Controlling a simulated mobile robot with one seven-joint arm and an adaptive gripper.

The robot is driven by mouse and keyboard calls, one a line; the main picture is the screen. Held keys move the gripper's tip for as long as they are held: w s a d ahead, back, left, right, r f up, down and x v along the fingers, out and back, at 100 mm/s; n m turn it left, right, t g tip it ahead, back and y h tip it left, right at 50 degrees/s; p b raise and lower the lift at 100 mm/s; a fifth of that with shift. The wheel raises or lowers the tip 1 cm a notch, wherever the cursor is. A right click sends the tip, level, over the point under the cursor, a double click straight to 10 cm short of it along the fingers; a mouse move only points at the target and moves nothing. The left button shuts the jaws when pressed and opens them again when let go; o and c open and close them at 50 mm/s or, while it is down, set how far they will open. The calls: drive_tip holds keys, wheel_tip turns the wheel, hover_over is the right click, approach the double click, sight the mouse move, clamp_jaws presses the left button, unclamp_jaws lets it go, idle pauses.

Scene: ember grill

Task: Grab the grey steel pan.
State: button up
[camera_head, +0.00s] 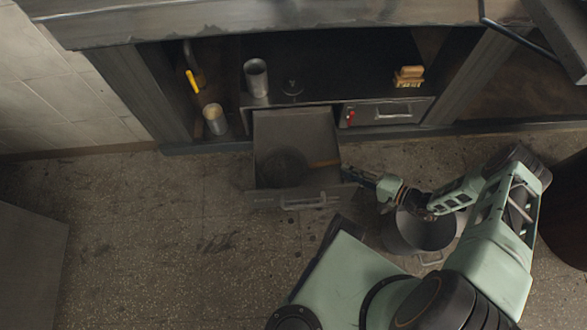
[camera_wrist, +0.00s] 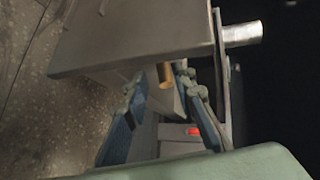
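A dark round pan (camera_head: 283,167) lies inside the pulled-out drawer (camera_head: 262,128). Its wooden handle (camera_head: 322,163) points right, toward the drawer's right side. My gripper (camera_head: 352,177) is at the drawer's right front corner, just beyond the handle. In the wrist view my gripper (camera_wrist: 161,84) is open, with its two blue fingers spread apart. The tan handle end (camera_wrist: 165,74) shows between the fingertips, and nothing is clearly held. The pan's bowl is hidden in the wrist view by the drawer wall (camera_wrist: 140,35).
A grey pot (camera_head: 420,232) stands on the floor under my arm. A shut drawer (camera_head: 385,112) with a red mark is to the right. Metal cups (camera_head: 256,78) (camera_head: 215,119), a yellow-handled tool (camera_head: 192,80) and a brush (camera_head: 408,77) are in the cabinet.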

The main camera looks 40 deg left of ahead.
sight(332, 164)
drive_tip(key=b+x, duration=0.2)
drive_tip(key=x, duration=0.5)
drive_tip(key=shift+w+a+r, duration=0.1)
drive_tip(key=shift+c, duration=0.3)
clamp_jaws()
drive_tip(key=shift+r, duration=0.1)
